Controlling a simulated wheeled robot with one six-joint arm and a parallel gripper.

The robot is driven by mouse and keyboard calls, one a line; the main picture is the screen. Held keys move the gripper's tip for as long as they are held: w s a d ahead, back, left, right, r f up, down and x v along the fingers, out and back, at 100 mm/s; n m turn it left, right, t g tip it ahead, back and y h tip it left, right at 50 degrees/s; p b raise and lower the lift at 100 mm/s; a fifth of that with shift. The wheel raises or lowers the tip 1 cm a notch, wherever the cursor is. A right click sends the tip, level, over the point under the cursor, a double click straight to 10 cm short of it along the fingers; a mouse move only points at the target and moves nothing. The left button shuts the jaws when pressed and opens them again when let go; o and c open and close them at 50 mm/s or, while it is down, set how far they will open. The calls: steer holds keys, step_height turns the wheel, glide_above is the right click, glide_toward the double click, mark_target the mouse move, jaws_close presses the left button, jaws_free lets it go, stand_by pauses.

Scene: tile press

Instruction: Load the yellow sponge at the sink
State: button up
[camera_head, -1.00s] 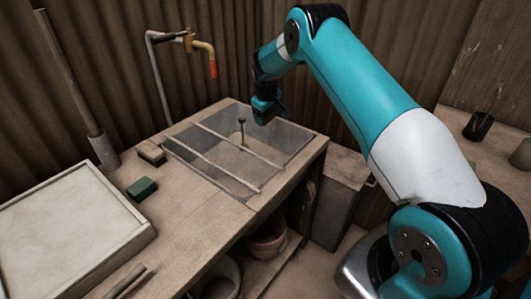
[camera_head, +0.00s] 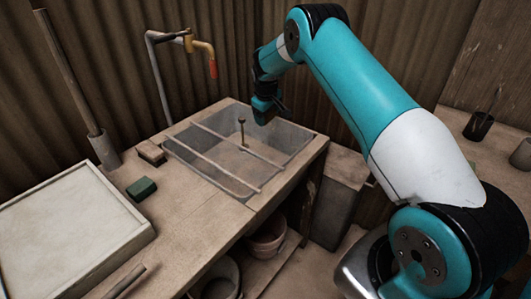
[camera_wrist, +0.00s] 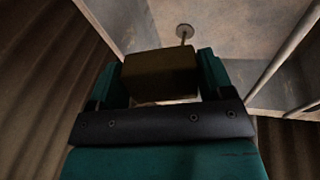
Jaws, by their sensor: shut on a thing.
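The yellow sponge (camera_wrist: 160,72) looks dark yellow-brown in the wrist view, between the two teal fingers of my gripper (camera_wrist: 163,82). In the head view a small yellowish part of the sponge (camera_head: 262,117) shows at the lower end of my gripper (camera_head: 265,110). The gripper is shut on the sponge and is above the back right part of the sink (camera_head: 296,140). The sink is a grey basin set in the bench with two bars across it. An upright rod with a knob (camera_head: 242,128) stands in it and shows in the wrist view (camera_wrist: 184,32).
A green block (camera_head: 141,189) and a brown block (camera_head: 151,152) lie on the bench left of the sink. A tap (camera_head: 206,50) rises behind it. A pale tray (camera_head: 65,232) fills the bench's left end. Pots (camera_head: 267,240) stand below.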

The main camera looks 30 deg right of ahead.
steer(key=shift+r, duration=0.1)
steer(key=shift+r+p, duration=1.4)
steer(key=shift+r, duration=0.6)
steer(key=shift+f, duration=0.1)
